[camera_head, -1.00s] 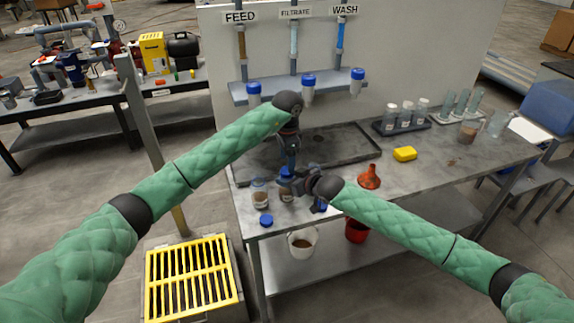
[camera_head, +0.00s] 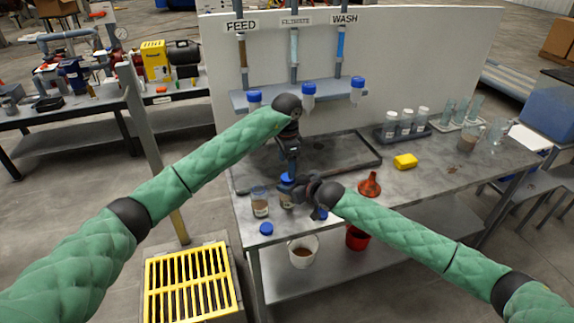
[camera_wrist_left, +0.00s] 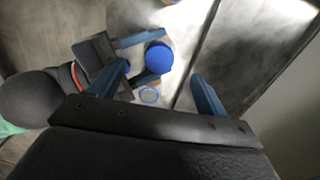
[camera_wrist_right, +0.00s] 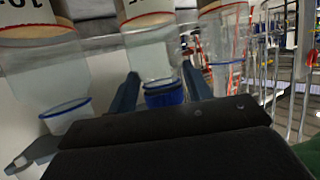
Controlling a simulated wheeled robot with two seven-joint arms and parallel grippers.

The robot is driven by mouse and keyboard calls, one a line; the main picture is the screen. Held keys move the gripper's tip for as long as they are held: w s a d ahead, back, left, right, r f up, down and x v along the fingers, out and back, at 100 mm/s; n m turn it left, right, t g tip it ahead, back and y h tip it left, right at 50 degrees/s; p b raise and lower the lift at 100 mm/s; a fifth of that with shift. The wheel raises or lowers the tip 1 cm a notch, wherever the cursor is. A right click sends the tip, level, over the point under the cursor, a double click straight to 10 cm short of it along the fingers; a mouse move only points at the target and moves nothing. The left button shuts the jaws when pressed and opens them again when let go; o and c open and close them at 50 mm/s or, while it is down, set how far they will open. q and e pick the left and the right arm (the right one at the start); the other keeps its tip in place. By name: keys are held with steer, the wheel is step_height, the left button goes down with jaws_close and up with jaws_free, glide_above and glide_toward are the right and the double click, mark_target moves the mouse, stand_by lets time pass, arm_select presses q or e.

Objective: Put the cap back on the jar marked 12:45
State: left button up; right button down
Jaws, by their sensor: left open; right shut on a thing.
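My right gripper (camera_wrist_right: 160,92) is shut around the middle jar (camera_wrist_right: 150,48), with one finger on each side. A blue cap (camera_wrist_right: 163,93) sits at that jar's mouth; whether it is seated is unclear. The cap also shows in the left wrist view (camera_wrist_left: 159,57) and the head view (camera_head: 287,178). I cannot read 12:45 on any label.
A loose blue cap (camera_head: 266,228) lies near the table's front edge. A red funnel (camera_head: 369,184) and yellow sponge (camera_head: 405,162) lie to the right. A dark tray (camera_head: 340,147) is behind my grippers. A white bucket (camera_head: 303,252) stands on the lower shelf.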

arm_select(q)
step_height(320, 180, up, 11)
arm_select(e)
steer(key=shift+s+f, duration=0.15)
steer(key=shift+f, duration=0.05)
arm_select(q)
steer(key=shift+f, duration=0.1)
arm_select(e)
steer(key=c, duration=0.6)
jaws_free()
steer(key=shift+o, duration=0.2)
arm_select(q)
steer(key=shift+f+b, duration=1.5)
steer(key=shift+b, duration=0.05)
arm_select(e)
steer(key=v, duration=0.7)
steer(key=shift+s+d, duration=0.2)
steer(key=shift+d, duration=0.05)
steer(key=shift+r, duration=0.15)
